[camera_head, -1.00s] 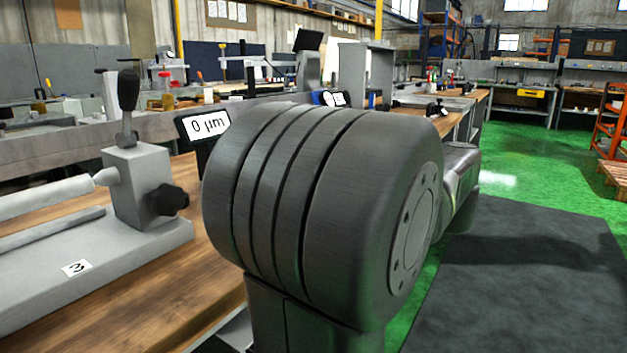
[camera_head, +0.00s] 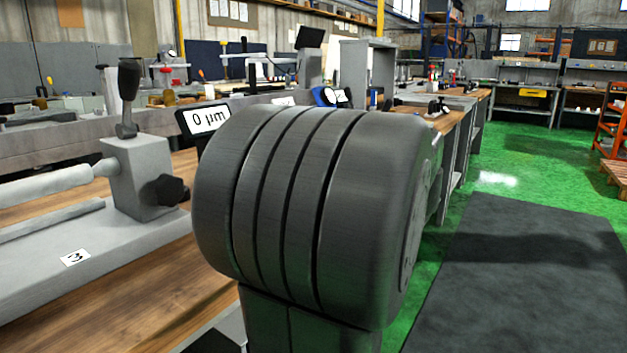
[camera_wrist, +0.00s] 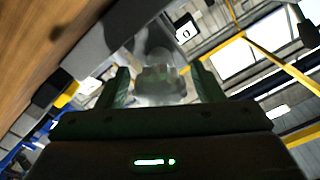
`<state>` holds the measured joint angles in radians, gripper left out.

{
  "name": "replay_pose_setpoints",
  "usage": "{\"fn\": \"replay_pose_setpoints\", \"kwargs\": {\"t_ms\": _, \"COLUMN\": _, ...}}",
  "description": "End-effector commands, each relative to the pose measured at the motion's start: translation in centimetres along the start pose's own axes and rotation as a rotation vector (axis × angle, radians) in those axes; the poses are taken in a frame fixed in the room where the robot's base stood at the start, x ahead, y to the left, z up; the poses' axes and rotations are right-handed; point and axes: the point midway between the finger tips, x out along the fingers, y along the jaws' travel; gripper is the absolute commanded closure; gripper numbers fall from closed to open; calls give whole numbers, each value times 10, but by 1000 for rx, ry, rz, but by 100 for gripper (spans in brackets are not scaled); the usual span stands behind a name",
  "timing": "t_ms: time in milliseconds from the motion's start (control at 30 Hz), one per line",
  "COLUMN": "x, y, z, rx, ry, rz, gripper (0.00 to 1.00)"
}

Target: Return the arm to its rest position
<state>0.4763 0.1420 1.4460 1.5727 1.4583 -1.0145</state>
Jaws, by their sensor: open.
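My arm (camera_head: 300,210) fills the middle of the head view as a large dark grey grooved joint on an upright link. My gripper does not show in the head view. In the wrist view my gripper (camera_wrist: 165,80) is open, with its two dark fingers apart. A blurred grey shape (camera_wrist: 160,68) shows beyond and between the fingers; I cannot tell what it is, and nothing is clearly held. The wrist view is tilted, with a wooden surface at upper left and bright windows at upper right.
At left in the head view a grey bench centre (camera_head: 140,170) marked 3 stands on a wooden table (camera_head: 120,310). A dark mat (camera_head: 530,270) lies on the open green floor (camera_head: 500,160) at right.

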Motion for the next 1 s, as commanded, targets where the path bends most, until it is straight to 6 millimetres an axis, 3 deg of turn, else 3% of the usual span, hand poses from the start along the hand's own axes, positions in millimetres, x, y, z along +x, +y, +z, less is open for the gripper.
{"fn": "replay_pose_setpoints", "kwargs": {"t_ms": 267, "x": -27, "y": 0, "z": -2, "rx": 3, "ry": 2, "rz": 4, "gripper": 39}}
{"fn": "replay_pose_setpoints", "kwargs": {"t_ms": 1000, "x": -137, "y": 0, "z": -1, "rx": 2, "ry": 1, "rz": 4, "gripper": 39}}
